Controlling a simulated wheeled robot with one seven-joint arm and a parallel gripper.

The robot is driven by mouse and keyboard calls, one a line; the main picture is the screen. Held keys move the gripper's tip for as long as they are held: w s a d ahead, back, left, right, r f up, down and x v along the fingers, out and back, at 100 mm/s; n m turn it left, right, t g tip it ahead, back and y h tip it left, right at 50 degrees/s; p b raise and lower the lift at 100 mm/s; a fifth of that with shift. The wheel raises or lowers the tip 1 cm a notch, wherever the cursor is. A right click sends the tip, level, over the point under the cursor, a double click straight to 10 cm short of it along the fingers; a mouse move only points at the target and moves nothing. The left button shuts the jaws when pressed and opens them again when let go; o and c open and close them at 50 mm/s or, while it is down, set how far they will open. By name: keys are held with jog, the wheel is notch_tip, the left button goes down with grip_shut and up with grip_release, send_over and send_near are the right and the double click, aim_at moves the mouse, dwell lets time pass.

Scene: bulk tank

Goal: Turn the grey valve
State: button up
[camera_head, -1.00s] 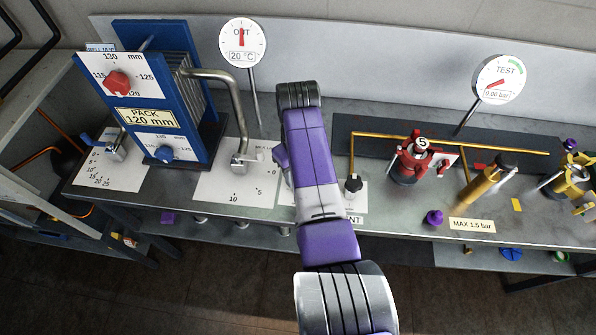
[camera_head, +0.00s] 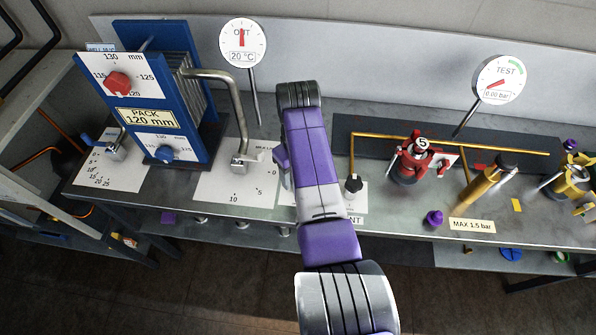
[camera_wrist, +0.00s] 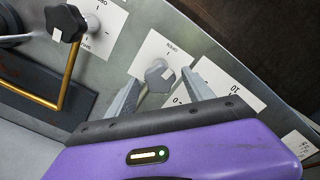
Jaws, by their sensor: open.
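The grey valve (camera_wrist: 157,76) shows in the wrist view as a small grey knob on a white card (camera_wrist: 160,50) with printed marks. My gripper (camera_wrist: 161,80) is open, with one finger on each side of the knob. I cannot tell whether either finger touches it. In the head view my own arm covers the knob and the gripper.
A black star knob (camera_head: 353,184) with a brass pipe stands right of my arm; it is also in the wrist view (camera_wrist: 66,24). A bent grey pipe (camera_head: 237,110) and the blue plate pack (camera_head: 150,90) stand left. A red valve (camera_head: 410,162) stands farther right.

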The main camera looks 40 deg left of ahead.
notch_tip(320, 180, up, 8)
jog(key=shift+f+b, duration=0.1)
jog(key=shift+b, duration=0.65)
